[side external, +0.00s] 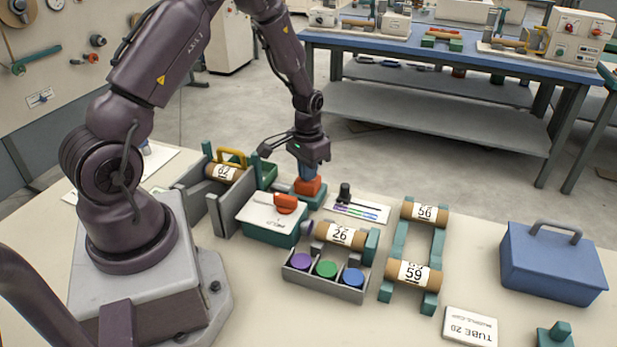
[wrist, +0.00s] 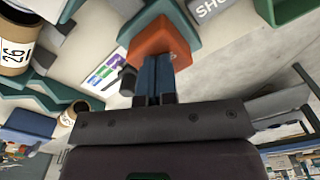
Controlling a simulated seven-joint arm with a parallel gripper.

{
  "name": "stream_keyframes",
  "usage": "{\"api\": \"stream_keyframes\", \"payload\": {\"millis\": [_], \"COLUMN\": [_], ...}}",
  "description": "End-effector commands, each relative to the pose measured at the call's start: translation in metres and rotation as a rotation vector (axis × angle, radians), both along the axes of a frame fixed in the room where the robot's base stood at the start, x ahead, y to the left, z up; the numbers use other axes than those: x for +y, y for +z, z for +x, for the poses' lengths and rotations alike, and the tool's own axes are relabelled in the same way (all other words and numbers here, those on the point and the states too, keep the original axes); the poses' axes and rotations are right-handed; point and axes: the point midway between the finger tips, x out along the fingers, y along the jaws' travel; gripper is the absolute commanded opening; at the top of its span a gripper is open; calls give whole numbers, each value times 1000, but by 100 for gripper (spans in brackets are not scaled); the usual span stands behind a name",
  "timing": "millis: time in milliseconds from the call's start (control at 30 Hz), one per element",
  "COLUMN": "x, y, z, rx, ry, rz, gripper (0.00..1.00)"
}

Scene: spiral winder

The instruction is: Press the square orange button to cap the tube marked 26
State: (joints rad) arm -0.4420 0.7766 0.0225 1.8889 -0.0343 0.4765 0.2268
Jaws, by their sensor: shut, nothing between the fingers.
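The square orange button (side external: 308,187) sits on a teal base behind the tube marked 26. My gripper (side external: 307,177) points down onto it with its blue fingers shut. In the wrist view the fingertips (wrist: 155,58) meet the near edge of the orange button (wrist: 158,40); I cannot tell whether it is pressed in. The tube marked 26 (side external: 342,236) lies in a holder with a teal block at its right. The tube also shows in the wrist view (wrist: 17,42).
A teal box (side external: 270,232) with a white top and orange-red handle stands left of the tube. A grey tray (side external: 322,286) holds purple, green and blue discs. Tubes 56 (side external: 425,213) and 59 (side external: 414,274) lie on a rack. A blue case (side external: 553,265) stands right.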

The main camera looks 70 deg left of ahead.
Motion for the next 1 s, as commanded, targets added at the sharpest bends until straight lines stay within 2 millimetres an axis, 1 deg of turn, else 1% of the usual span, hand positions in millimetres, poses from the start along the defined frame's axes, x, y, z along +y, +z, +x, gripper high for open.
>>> {"api": "stream_keyframes", "payload": {"millis": [700,1000], "x": [0,0], "y": [-22,-21], "z": [0,0], "rx": [0,-1], "ry": [0,0], "rz": [0,0], "gripper": [0,0]}}
